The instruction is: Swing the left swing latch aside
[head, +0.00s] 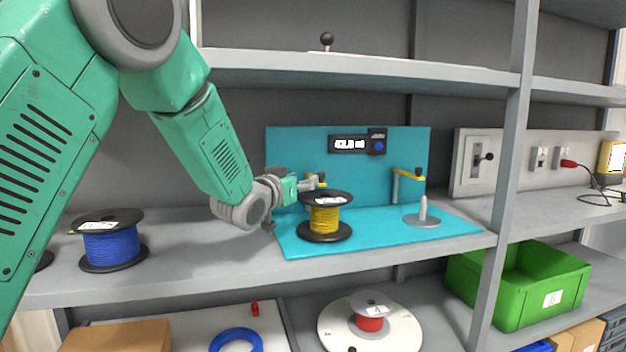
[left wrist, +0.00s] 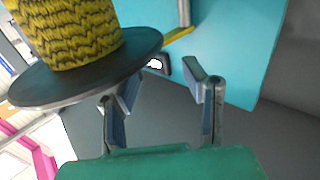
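The left swing latch shows in the head view as a yellow piece (head: 319,176) just behind the reel of yellow cable (head: 325,215), partly hidden by my left gripper (head: 311,184). In the left wrist view a yellow latch arm (left wrist: 179,35) on a grey post lies beyond the fingers. My left gripper (left wrist: 163,86) is open there, its two fingers apart, with no latch seen between them. Whether a finger touches the latch I cannot tell. The right swing latch (head: 408,174) stands on its post, its yellow arm pointing right. My right gripper is out of view.
The yellow reel stands close beside my left gripper on the turquoise stand (head: 450,229), whose back panel (head: 300,142) rises behind. A blue reel (head: 110,245) stands at left on the shelf. A short grey peg on a disc (head: 423,214) is at right. The upper shelf (head: 360,65) runs above.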

